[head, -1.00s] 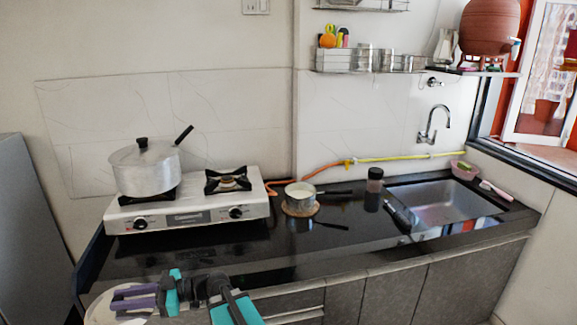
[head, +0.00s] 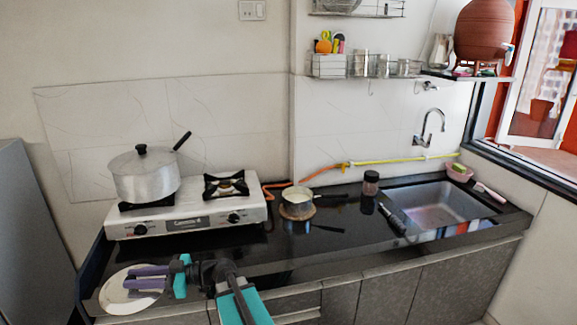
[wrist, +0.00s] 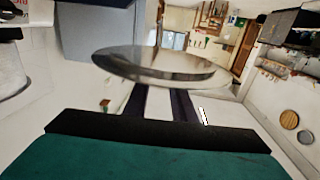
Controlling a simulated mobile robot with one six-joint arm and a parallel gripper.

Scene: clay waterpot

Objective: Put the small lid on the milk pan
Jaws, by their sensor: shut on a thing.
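The small lid (head: 116,297) is a pale, shiny round disc at the lower left of the head view. My gripper (head: 133,278) is shut on it, with its purple-grey fingers across the disc. In the wrist view the lid (wrist: 165,65) is a thin metal disc seen nearly edge-on at the fingertips. The milk pan (head: 297,204) is small, with a dark handle pointing right and a pale inside. It sits uncovered on a round brown trivet (head: 297,214) on the counter, well to the right of my gripper and farther back.
A two-burner stove (head: 186,219) carries a big lidded pot (head: 146,178) left of the milk pan. A dark-lidded jar (head: 371,183) and the sink (head: 438,205) lie to the right. An orange-yellow hose (head: 340,166) runs along the wall. The black counter front (head: 290,262) is clear.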

